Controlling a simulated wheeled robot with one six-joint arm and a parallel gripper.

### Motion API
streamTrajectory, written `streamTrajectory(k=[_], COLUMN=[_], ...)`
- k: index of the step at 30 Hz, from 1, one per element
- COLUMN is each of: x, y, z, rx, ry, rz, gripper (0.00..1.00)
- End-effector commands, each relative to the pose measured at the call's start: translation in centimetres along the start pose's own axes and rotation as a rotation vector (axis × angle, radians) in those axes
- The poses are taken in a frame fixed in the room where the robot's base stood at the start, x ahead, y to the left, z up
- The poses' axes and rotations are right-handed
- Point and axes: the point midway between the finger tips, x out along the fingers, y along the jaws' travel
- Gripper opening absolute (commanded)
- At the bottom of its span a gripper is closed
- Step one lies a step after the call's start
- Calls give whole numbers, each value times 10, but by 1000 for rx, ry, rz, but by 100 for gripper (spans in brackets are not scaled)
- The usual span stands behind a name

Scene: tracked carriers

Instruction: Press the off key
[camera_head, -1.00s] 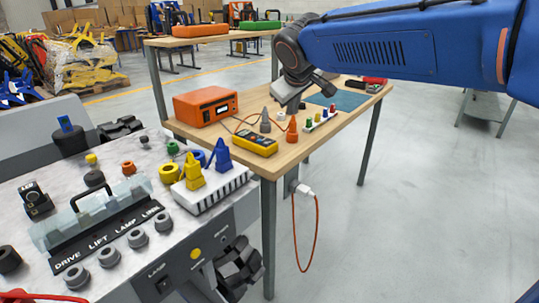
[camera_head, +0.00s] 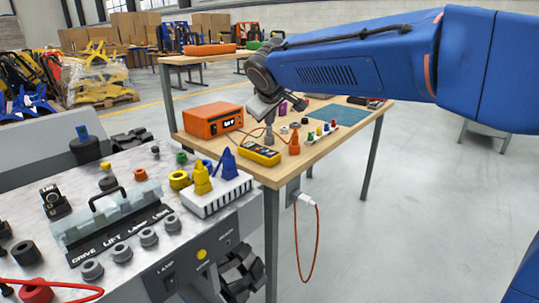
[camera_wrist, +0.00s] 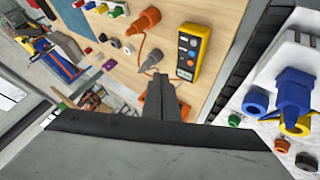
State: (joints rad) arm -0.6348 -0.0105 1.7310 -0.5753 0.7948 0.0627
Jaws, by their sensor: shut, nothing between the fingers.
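A yellow hand-held device (camera_head: 259,153) with a dark key face lies near the front left edge of the wooden table. In the wrist view its face (camera_wrist: 187,53) shows several small keys, one orange and some blue or pale. I cannot read which is the off key. My gripper (camera_wrist: 162,78) is shut and empty in the wrist view, its tips apart from the device and beside it on the left. In the head view my gripper (camera_head: 264,108) hangs over the table near a grey cone (camera_head: 269,136). An orange cone (camera_head: 294,144) stands to the right.
An orange box (camera_head: 213,121) with a lit display stands behind the device, and a red lead runs near it. A grey console (camera_head: 130,190) with knobs and cones fills the left. The floor at right is clear.

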Motion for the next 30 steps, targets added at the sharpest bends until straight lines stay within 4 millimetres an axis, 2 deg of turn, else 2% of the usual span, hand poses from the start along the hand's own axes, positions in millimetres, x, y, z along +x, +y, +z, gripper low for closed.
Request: streamTrajectory(k=[18,30], x=[48,55], y=[-35,-40], z=[35,40], rx=[-2,-1], ry=[0,0], rz=[0,0], gripper=[0,0])
